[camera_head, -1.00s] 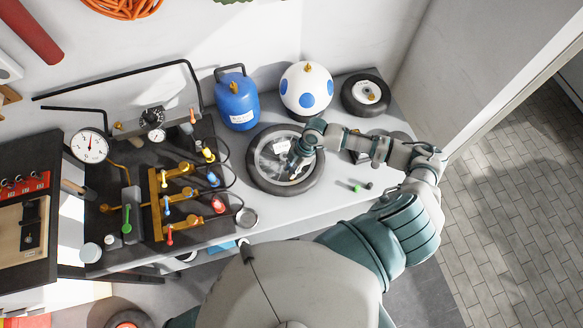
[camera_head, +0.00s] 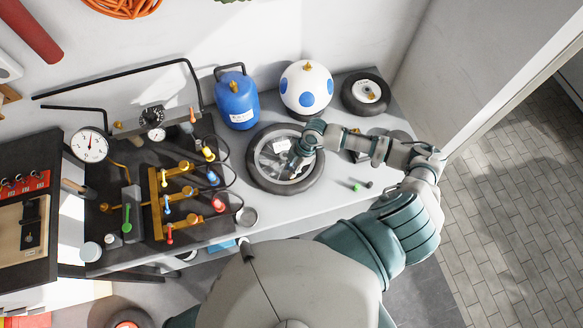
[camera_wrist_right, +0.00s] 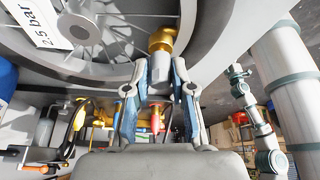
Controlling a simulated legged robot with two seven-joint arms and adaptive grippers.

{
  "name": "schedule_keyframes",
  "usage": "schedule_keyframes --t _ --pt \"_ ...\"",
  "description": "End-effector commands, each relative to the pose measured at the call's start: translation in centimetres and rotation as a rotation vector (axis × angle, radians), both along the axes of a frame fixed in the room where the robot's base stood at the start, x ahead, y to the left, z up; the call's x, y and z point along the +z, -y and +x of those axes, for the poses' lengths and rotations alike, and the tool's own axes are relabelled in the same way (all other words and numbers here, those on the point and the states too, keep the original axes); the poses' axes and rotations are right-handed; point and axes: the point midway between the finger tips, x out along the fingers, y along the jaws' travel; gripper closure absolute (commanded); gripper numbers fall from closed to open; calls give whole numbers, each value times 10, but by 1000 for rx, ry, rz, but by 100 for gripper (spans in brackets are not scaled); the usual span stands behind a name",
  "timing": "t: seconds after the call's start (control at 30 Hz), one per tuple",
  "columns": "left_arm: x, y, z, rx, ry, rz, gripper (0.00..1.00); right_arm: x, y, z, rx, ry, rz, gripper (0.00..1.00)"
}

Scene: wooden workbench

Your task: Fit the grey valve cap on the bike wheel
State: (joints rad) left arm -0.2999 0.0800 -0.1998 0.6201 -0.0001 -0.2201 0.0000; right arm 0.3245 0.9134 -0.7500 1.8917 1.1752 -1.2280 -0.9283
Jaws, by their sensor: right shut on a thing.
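The bike wheel (camera_head: 256,170) lies flat on the bench, with a black tyre around a spoked grey rim. My right gripper (camera_head: 293,163) is over the wheel's inner side, near the rim. In the right wrist view my right gripper (camera_wrist_right: 160,80) is shut on a small grey piece, seemingly the grey valve cap (camera_wrist_right: 157,88). A brass valve (camera_wrist_right: 163,38) stands at the rim just beyond the fingertips, roughly in line with the cap. Whether cap and valve touch, I cannot tell. My left gripper is not in view.
A green cap (camera_head: 357,188) and a dark cap (camera_head: 369,184) lie on the bench right of the wheel. A blue tank (camera_head: 237,100), a spotted ball (camera_head: 306,90) and a small wheel (camera_head: 366,94) stand behind. A brass manifold (camera_head: 160,200) with colored fittings is left.

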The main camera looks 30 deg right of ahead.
Motion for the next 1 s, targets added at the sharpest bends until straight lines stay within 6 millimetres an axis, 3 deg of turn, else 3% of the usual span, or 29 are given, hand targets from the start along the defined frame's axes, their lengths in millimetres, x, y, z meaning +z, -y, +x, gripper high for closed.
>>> schedule_keyframes --t 0.83,0.87,0.9,0.97,1.0 --pt "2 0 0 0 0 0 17 -6 0 0 0 0 1 90" --pt "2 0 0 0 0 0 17 -6 0 0 0 0 1 74" --pt "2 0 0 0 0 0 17 -6 0 0 0 0 1 64" --pt "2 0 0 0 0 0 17 -6 0 0 0 0 1 49" --pt "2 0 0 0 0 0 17 -6 0 0 0 0 1 47"
